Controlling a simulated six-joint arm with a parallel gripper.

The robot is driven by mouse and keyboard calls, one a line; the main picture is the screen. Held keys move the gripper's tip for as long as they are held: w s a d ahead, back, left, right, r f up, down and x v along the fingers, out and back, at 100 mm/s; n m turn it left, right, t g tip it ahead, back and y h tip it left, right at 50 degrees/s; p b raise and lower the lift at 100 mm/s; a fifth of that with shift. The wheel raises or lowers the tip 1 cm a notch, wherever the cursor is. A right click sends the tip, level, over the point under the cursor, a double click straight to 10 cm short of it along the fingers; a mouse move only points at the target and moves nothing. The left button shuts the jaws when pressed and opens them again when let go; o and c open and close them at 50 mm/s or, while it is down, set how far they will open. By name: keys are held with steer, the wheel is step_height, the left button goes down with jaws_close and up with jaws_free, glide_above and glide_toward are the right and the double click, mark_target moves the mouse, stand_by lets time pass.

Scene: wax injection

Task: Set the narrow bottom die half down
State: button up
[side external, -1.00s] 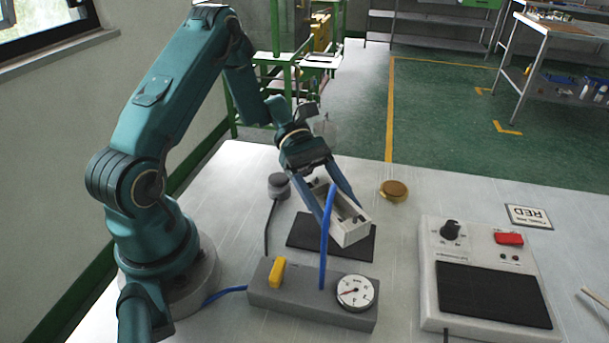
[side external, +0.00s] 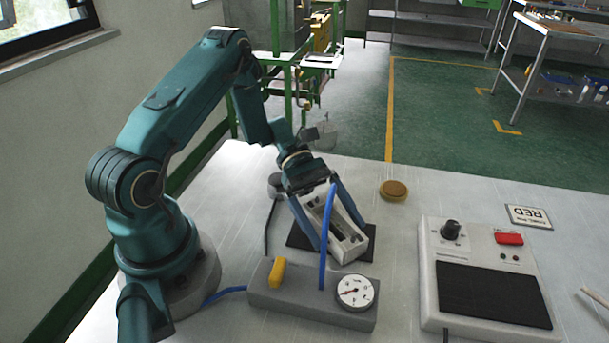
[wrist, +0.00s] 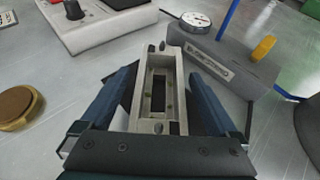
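The narrow die half is a pale grey rectangular block with a long slotted recess (side external: 349,246). It is on or very close to the dark mat (side external: 371,233), recess side up; its underside is hidden. The wrist view shows my gripper (wrist: 166,80) spread wider than the block, with a gap at the left finger.
A grey block with a pressure gauge (side external: 355,291), yellow switch (side external: 277,272) and upright blue hose (side external: 326,240) stands just in front. A controller box (side external: 429,285) with a black pad is to the right. A round brass tin (side external: 394,190) sits behind. Table between them is clear.

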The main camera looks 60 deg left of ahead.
steer(key=shift+a+r, duration=0.1)
steer(key=shift+r, duration=0.1)
steer(key=v, duration=1.1)
steer(key=shift+a+r, duration=0.15)
steer(key=shift+a, duration=0.15)
steer(key=shift+d+r+m, duration=0.15)
steer(key=shift+r+m, duration=0.1)
steer(key=shift+m, duration=0.05)
steer(key=s+d+r+m+t+y, duration=0.5)
steer(key=s+d+r+m+y, duration=0.4)
steer(key=m+y, duration=0.4)
steer(key=s+m, duration=0.1)
steer(key=m, duration=0.3)
steer(key=shift+s+d+r+t, duration=0.2)
steer(key=shift+s+r+t, duration=0.1)
steer(key=shift+s+r, duration=0.1)
